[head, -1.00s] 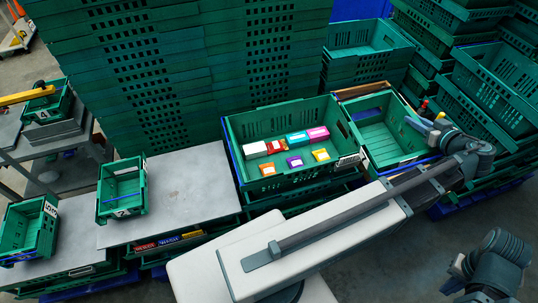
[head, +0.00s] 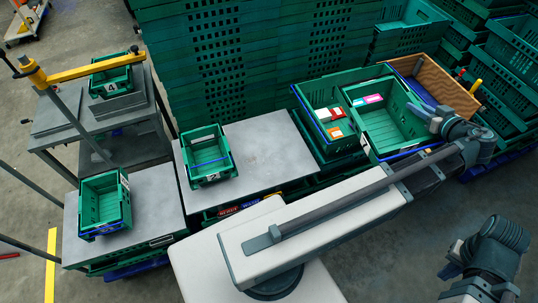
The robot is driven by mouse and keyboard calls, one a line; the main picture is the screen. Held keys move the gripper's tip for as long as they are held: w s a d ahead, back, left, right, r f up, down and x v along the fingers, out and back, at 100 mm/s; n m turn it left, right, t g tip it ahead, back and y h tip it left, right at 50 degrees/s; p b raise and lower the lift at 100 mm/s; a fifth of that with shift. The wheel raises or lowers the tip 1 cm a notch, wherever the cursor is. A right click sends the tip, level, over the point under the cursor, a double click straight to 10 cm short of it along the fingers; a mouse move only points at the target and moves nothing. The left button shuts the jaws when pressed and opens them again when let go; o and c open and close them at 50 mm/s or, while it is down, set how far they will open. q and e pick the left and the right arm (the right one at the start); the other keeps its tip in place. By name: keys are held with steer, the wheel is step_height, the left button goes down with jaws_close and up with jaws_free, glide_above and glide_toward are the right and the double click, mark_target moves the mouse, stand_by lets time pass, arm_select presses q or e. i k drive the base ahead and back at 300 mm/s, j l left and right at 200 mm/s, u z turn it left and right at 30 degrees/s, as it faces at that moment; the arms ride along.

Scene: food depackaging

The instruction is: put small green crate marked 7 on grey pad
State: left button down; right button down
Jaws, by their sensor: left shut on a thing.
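A small green crate (head: 372,122) with a blue bar at its front edge hangs at the right, overlapping the large packet crate. My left gripper (head: 424,114) is shut on its right rim. No number can be read on it; a pale label shows partly at its left front. My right gripper (head: 452,264) is low at the right, apart from everything; its fingers are too unclear to judge. A flat grey pad (head: 58,114) lies on the trolley at the left, bare on top, beside a small crate marked 4 (head: 108,77).
Two more small green crates, one in the middle (head: 205,152) and one at left (head: 104,203), stand on grey tops. The large green crate (head: 318,92) holds several packets. Tall crate stacks stand behind. A yellow-topped post (head: 36,75) rises by the trolley.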

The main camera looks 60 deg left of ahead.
mark_target(270, 146)
steer(key=k+j, duration=0.4)
steer(key=k, duration=0.15)
steer(key=k+j+z, duration=0.1)
steer(key=j, duration=0.6)
